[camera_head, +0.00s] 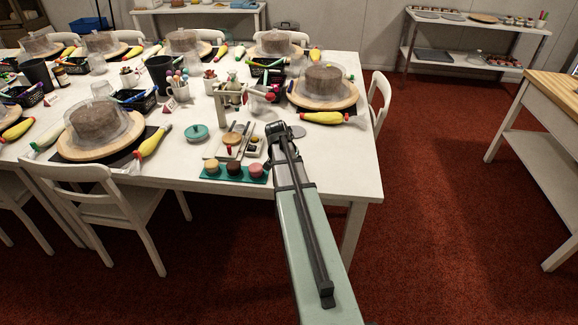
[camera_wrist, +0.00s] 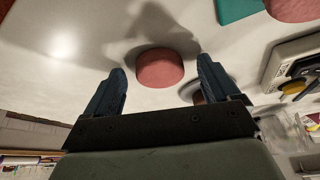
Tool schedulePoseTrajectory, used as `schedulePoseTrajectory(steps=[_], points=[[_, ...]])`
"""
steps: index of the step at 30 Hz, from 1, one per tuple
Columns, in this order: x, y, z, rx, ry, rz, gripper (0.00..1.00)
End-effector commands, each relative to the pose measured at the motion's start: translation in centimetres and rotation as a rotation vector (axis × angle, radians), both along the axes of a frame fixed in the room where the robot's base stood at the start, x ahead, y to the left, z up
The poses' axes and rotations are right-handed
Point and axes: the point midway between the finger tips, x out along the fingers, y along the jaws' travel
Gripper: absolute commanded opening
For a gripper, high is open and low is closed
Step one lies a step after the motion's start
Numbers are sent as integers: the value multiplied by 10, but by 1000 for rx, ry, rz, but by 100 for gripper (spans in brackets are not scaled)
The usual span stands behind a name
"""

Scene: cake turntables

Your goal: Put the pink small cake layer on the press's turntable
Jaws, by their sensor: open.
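In the wrist view, which looks upside down, a reddish-pink round piece (camera_wrist: 160,68) shows between my gripper's (camera_wrist: 161,78) open fingers. There is a gap on each side, and it seems to stand on the white table. A second pink round piece (camera_wrist: 292,9) is cut off at the top beside teal. In the head view a pink small cake layer (camera_head: 256,170) sits at the right end of a teal tray (camera_head: 245,179). The press (camera_head: 222,106) stands behind it, with a small round wooden turntable (camera_head: 232,140) in front. My gripper (camera_head: 279,130) is right of the press; its fingertips are hard to make out.
Tan (camera_head: 212,166) and brown (camera_head: 234,167) layers share the tray. A teal lid (camera_head: 197,132) lies left of the press. A grey disc (camera_head: 298,132) lies right of my gripper. The table's front right is clear.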

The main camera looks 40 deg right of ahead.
Motion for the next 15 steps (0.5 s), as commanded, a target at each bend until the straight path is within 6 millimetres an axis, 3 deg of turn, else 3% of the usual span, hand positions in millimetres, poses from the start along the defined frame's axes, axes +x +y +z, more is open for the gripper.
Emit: schedulePoseTrajectory(steps=[6, 15], points=[[0, 0, -1, 0, 0, 0, 89], [0, 0, -1, 0, 0, 0, 61]])
